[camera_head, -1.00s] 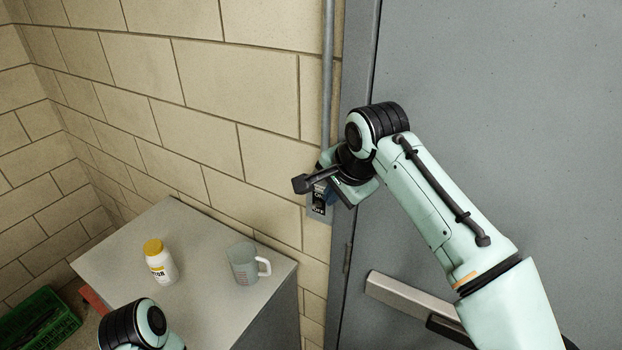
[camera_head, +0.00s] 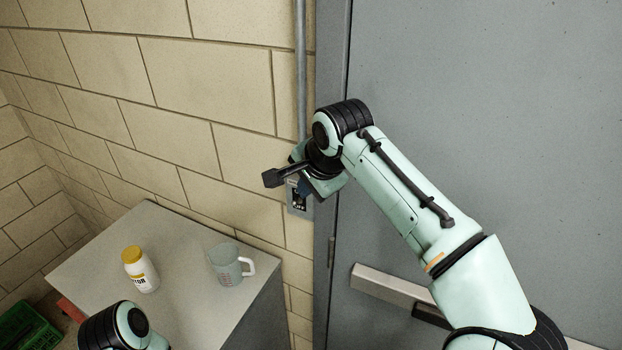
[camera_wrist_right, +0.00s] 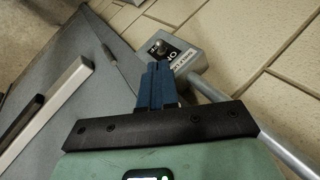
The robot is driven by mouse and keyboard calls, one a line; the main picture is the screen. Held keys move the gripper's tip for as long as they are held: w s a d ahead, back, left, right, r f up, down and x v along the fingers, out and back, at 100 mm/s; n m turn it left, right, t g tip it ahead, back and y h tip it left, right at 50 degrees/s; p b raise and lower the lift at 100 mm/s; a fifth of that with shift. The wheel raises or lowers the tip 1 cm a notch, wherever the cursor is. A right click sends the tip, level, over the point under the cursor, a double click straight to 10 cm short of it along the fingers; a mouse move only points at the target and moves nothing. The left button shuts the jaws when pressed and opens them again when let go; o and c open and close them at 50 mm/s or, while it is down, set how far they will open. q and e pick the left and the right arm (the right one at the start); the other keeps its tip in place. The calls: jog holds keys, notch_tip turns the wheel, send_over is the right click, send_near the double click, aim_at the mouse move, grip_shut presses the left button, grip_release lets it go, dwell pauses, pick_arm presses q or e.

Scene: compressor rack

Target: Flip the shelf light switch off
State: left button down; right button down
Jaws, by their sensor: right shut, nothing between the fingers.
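The light switch is a small grey box on the block wall beside the door frame (camera_head: 327,225). In the head view the switch box (camera_head: 299,208) is partly covered by my right gripper (camera_head: 303,190). In the right wrist view the switch box (camera_wrist_right: 196,57) shows a dark round-ended lever and lettering on its face. My right gripper (camera_wrist_right: 157,68) has its blue fingers together and empty. The fingertips are close beside the box's face; I cannot tell whether they touch it.
A metal conduit (camera_head: 301,80) runs up the wall from the box. A grey door (camera_head: 500,130) with a push bar (camera_head: 385,286) is at right. A cabinet top (camera_head: 185,300) below holds a yellow-capped bottle (camera_head: 141,270) and a cup (camera_head: 229,266). A green crate (camera_head: 28,328) is at lower left.

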aim_at(298, 201)
jog(key=shift+x, duration=2.05)
